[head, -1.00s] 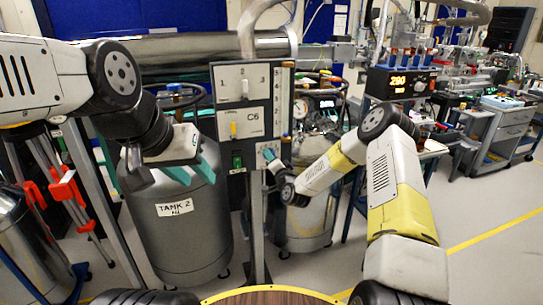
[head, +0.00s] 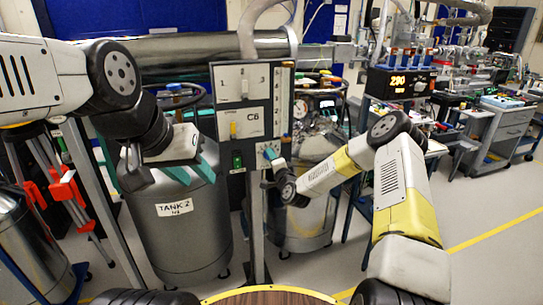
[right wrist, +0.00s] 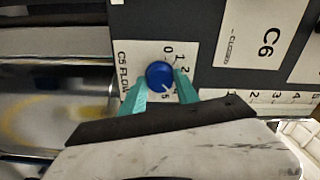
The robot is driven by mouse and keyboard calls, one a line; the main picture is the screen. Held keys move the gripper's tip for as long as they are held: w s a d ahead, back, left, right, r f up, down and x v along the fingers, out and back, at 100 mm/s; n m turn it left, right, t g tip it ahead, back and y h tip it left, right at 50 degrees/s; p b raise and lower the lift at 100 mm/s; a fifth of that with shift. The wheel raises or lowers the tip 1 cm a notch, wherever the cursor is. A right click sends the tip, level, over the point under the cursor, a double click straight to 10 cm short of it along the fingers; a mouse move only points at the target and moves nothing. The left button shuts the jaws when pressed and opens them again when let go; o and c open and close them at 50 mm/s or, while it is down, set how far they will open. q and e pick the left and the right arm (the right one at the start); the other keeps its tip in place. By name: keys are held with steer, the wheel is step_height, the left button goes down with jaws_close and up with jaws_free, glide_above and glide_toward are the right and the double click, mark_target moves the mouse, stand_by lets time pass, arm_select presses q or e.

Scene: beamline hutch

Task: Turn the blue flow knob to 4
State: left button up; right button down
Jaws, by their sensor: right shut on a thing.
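The blue flow knob (right wrist: 159,74) sits on a white dial plate marked "C5 FLOW" in the right wrist view. Numbers run around it, with 0 at the top and 5 below. Its white pointer line points down and slightly right, near the 4 to 5 end; the exact reading is hard to tell. My right gripper (right wrist: 160,83) is shut on the knob, with one teal finger on each side. In the head view the right gripper is at the panel's lower right, mostly hidden by its wrist. My left gripper (head: 168,178) is open and empty, left of the panel.
The grey control panel (head: 227,110) stands on a post, with a lever marked C6, a switch and a green button. A tank labelled TANK 2 (head: 180,240) stands under my left gripper. Another tank (head: 305,225) is behind my right wrist. Clear floor lies at right.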

steer(key=c, duration=0.9)
jaws_free()
steer(key=v, duration=0.7)
steer(key=shift+s+d, duration=0.15)
steer(key=shift+s, duration=0.2)
